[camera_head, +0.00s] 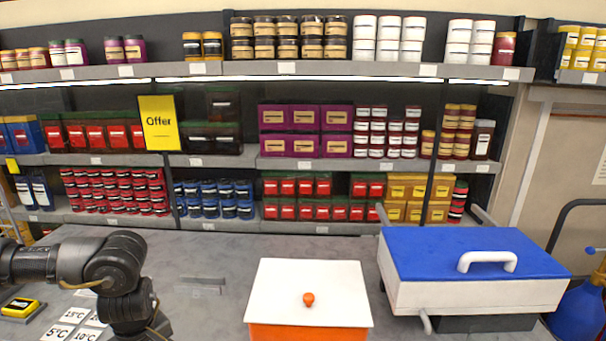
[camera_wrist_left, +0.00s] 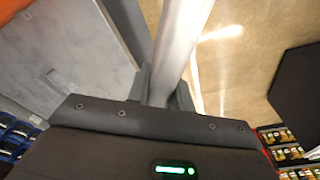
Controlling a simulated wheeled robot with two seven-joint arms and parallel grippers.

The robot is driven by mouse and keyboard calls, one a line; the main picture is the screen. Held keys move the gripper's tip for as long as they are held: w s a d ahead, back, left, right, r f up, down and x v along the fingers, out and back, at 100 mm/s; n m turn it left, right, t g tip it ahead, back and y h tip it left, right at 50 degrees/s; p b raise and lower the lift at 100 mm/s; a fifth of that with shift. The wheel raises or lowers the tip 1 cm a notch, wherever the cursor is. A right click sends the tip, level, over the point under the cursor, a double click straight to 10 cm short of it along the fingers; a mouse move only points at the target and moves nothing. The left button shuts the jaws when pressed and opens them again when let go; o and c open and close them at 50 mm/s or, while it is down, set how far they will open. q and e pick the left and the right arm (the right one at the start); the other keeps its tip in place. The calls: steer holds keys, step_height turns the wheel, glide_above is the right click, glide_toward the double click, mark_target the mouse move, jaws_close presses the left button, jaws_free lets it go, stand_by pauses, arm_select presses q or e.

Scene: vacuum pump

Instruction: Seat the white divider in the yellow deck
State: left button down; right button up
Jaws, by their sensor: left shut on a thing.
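In the left wrist view my left gripper (camera_wrist_left: 164,92) is shut on a pale grey bar (camera_wrist_left: 181,45), which runs up and away from between its fingers. I cannot tell whether this bar is the white divider. In the head view my left arm comes in from the left and bends down out of the bottom edge, so its fingertips do not show. No yellow deck can be made out in either view. My right gripper is not in view.
A white lid (camera_head: 285,275) with an orange knob covers an orange box (camera_head: 300,333) on the grey table (camera_head: 205,265). A white box with a blue lid (camera_head: 440,250) stands to its right. A small yellow device (camera_head: 19,308) and temperature cards (camera_head: 73,316) lie left. Stocked shelves stand behind.

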arm_select(q)
steer(key=s+d+f+m+b, duration=0.1)
steer(key=d+m, duration=0.1)
steer(key=s+d+f+m+b, duration=0.1)
steer(key=d+m, duration=0.1)
steer(key=s+d+f+m+b, duration=0.1)
steer(key=d+m+b, duration=0.1)
steer(key=shift+s+d+t+h, duration=0.2)
steer(key=shift+d+t+h, duration=0.1)
steer(key=s+d+f+m+b, duration=0.3)
steer(key=d+f+m+b, duration=0.2)
steer(key=b, duration=0.3)
steer(key=shift+s+d+f+m+h+b, duration=0.15)
steer(key=shift+d+m+h+b, duration=0.2)
steer(key=shift+d, duration=0.3)
steer(key=shift+s, duration=0.1)
